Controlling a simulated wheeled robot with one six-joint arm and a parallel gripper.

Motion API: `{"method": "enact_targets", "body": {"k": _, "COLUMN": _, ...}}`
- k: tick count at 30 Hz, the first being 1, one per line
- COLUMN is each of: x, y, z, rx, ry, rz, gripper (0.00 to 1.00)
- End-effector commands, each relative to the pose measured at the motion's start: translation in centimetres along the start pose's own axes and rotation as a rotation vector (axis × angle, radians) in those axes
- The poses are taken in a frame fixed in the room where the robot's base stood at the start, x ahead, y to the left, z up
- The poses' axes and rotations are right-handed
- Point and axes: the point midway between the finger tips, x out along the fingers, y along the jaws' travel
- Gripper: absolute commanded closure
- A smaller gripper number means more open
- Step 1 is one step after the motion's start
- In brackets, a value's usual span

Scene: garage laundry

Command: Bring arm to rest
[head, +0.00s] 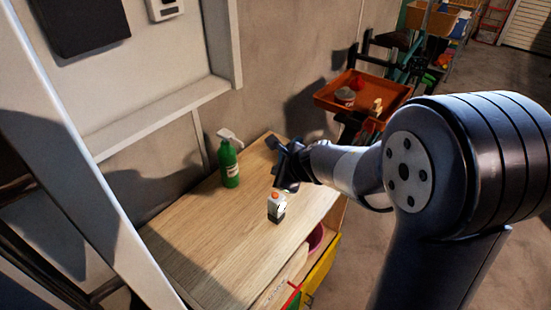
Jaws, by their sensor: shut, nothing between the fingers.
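My arm reaches in from the right and extends left over the wooden table (215,235). My gripper (277,183) is at the end of it, above the far part of the table top. It is shut with nothing in it. A small white and dark carton with an orange cap (276,208) stands upright on the table just below my gripper in the picture. I cannot tell the exact gap between them. A green spray bottle with a white head (229,163) stands upright to the left of my gripper, apart from it.
An orange tray (335,104) holding a few small items is behind my arm. Shelves with boxes (433,18) stand at the back. A white frame post (85,150) rises at the left. Under the table's right edge are a yellow drawer (321,270) and a dark pink bowl (315,238). The table's front is clear.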

Motion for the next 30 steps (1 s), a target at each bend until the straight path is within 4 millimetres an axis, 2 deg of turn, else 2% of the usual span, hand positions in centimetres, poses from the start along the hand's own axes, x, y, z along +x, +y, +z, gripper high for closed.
{"method": "enact_targets", "body": {"k": 8, "x": 1.1, "y": 0.8, "z": -0.8, "rx": 0.0, "ry": 0.0, "rz": 0.0, "gripper": 1.0}}
{"method": "enact_targets", "body": {"k": 24, "x": 4.8, "y": 3.5, "z": -3.5, "rx": -0.001, "ry": 0.0, "rz": 0.001, "gripper": 1.0}}
{"method": "enact_targets", "body": {"k": 30, "x": 5.4, "y": 4.0, "z": -4.0, "rx": 0.0, "ry": 0.0, "rz": 0.0, "gripper": 1.0}}
